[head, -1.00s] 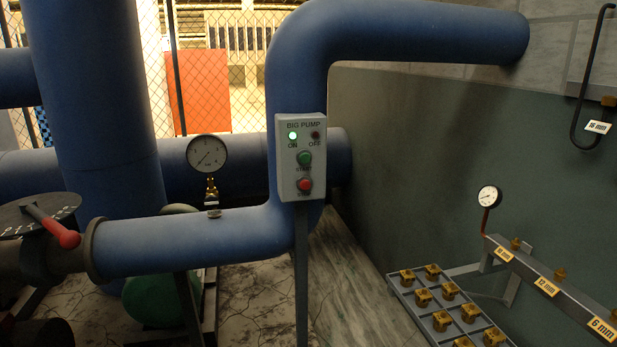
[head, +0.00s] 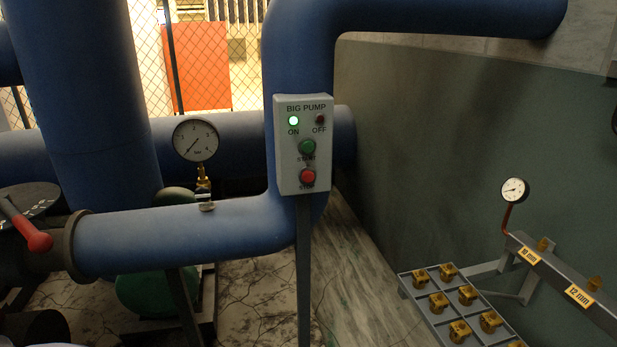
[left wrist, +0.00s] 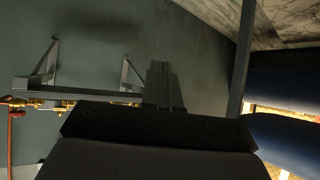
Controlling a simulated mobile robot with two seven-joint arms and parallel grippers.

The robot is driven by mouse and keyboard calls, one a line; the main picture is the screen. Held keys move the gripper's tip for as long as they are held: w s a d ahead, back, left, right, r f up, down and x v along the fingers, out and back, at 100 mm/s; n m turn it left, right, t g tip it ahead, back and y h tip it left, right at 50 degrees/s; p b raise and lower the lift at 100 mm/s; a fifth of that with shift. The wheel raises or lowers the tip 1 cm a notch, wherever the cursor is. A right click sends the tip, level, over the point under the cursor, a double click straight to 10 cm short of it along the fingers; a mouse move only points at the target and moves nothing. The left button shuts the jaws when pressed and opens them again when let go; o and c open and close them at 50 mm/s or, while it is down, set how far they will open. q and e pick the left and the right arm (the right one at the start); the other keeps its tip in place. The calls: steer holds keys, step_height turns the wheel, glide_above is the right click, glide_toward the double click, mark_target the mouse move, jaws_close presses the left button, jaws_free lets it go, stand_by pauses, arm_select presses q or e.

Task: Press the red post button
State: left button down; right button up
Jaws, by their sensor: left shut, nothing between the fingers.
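The red button (head: 308,177) is the lower button on the white "BIG PUMP" box (head: 286,166), near the middle of the head view. The green button (head: 307,147) sits above it. The box stands on a thin grey post (head: 304,270). My left gripper (left wrist: 160,72) shows in the left wrist view with its fingers together and empty. A dark upright bar (left wrist: 242,60), apparently the post, stands to its right there, apart from it. Neither gripper shows in the head view.
Blue pipes (head: 180,237) run behind and left of the box, with a pressure gauge (head: 195,140) and a red-handled valve (head: 38,241). At right, a tray of brass fittings (head: 428,318) and a labelled rack (head: 562,283) stand by the green wall.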

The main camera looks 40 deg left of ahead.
mark_target(308, 176)
arm_select(q)
steer(key=w+a+r+m+t+y, duration=0.1)
steer(key=w+a+r+m+t, duration=0.15)
steer(key=w+r+m, duration=0.45)
steer(key=w+a+r+m+t, duration=0.25)
steer(key=w+r+m, duration=0.25)
steer(key=w+r, duration=0.3)
steer(key=w+a+r+m+t+y, duration=0.1)
steer(key=w+r+m, duration=0.1)
steer(key=r, duration=0.4)
steer(key=w+a+r+m+t, duration=0.1)
steer(key=w+a+r+m, duration=0.1)
steer(key=r+m, duration=0.3)
steer(key=w+a+r+m+t+y, duration=0.1)
steer(key=w+a+r+m, duration=0.1)
steer(key=r+m, duration=0.2)
step_height(308, 176, up, 4)
steer(key=shift+w+a+f+y, duration=0.15)
steer(key=shift+w+a+y, duration=0.1)
steer(key=shift+w+y, duration=0.1)
steer(key=shift+w+a+b, duration=0.4)
steer(key=shift+w+a, duration=1.05)
steer(key=shift+a, duration=0.25)
steer(key=shift+w+a+b, duration=0.35)
steer(key=shift+w+a, duration=1.05)
steer(key=shift+a, duration=0.25)
steer(key=shift+w+a, duration=0.1)
